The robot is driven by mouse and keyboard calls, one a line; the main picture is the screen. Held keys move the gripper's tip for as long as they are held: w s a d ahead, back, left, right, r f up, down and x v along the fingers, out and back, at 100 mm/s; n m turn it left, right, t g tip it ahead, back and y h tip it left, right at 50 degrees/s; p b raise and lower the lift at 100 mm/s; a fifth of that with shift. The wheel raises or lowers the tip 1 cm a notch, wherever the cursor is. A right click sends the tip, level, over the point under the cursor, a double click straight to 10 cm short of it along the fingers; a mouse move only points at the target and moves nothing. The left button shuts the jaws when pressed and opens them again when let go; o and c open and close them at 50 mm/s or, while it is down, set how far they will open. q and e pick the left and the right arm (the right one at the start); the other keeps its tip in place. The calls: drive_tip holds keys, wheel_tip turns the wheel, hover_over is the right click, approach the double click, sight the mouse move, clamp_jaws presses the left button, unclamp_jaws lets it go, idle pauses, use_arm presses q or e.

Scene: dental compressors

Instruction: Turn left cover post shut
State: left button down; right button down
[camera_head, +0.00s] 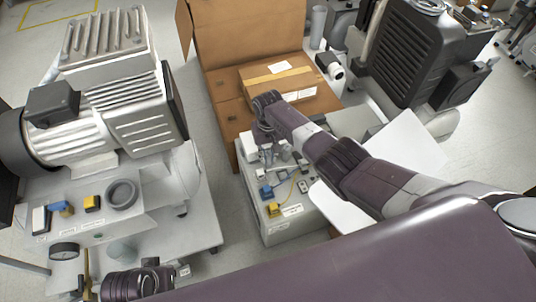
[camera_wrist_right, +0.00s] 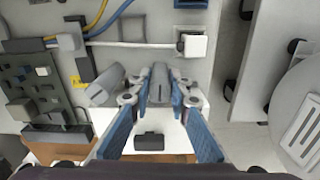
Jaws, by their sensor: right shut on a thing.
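The left cover post (camera_wrist_right: 159,84) is a grey knob standing between my right fingertips in the right wrist view. My right gripper (camera_wrist_right: 160,100) is shut on it, with a blue-padded finger on each side. A second grey post (camera_wrist_right: 103,86) sits beside it, turned at a slant and untouched. In the head view my right gripper (camera_head: 268,140) reaches down over the back of an open white control box (camera_head: 285,232), and its wrist partly hides the posts. My left gripper (camera_head: 160,277) is at the bottom left, mostly hidden, its fingers unclear.
Blue and yellow wires and a circuit board (camera_wrist_right: 40,85) lie near the held post. White panels (camera_head: 412,143) stand right of the box. A cardboard box (camera_head: 285,85) is behind it. A large compressor (camera_head: 110,110) stands on the left bench.

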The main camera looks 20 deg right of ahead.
sight(268, 153)
use_arm(q)
drive_tip(key=shift+f, duration=0.35)
use_arm(e)
drive_tip(key=shift+n, duration=0.5)
drive_tip(key=c, duration=2.1)
unclamp_jaws()
wheel_tip(268, 153, up, 12)
